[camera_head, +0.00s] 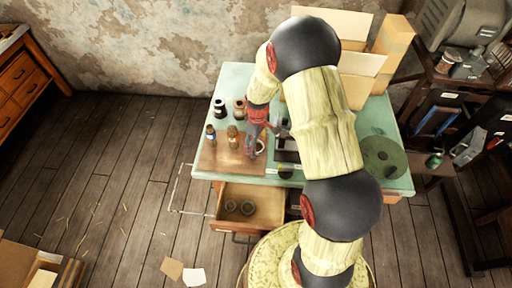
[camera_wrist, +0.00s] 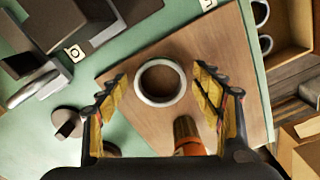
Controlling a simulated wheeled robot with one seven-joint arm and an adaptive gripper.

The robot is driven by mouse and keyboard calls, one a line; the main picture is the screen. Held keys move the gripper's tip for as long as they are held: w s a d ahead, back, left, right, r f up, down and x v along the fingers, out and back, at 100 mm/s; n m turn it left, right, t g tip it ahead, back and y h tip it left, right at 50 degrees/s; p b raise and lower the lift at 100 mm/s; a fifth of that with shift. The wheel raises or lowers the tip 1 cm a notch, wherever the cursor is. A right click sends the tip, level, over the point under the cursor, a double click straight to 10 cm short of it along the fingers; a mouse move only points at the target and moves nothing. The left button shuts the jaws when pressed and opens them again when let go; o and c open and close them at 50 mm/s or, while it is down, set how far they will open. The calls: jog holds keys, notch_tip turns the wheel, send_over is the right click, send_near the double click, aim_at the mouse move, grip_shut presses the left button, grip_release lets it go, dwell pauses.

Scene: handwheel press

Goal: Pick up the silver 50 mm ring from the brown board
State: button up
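The silver ring (camera_wrist: 161,82) lies flat on the brown board (camera_wrist: 215,42) in the wrist view. My gripper (camera_wrist: 158,87) is open above it, with one yellow-padded finger on each side of the ring and visible gaps between. Nothing is held. In the head view the ring (camera_head: 259,146) shows small on the right part of the brown board (camera_head: 226,159), beside my gripper (camera_head: 256,140). An orange-brown bottle (camera_wrist: 187,137) stands close to the ring, near the right finger.
Several small bottles (camera_head: 210,134) and jars stand on and behind the board. An open drawer (camera_head: 262,204) below holds dark rings. The press (camera_wrist: 58,22) stands beside the board on the green table (camera_wrist: 40,140). Cardboard boxes (camera_head: 358,62) are at the back, a green disc (camera_head: 384,157) at right.

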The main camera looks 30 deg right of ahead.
jog(key=c, duration=0.9)
jog(key=shift+c, duration=0.2)
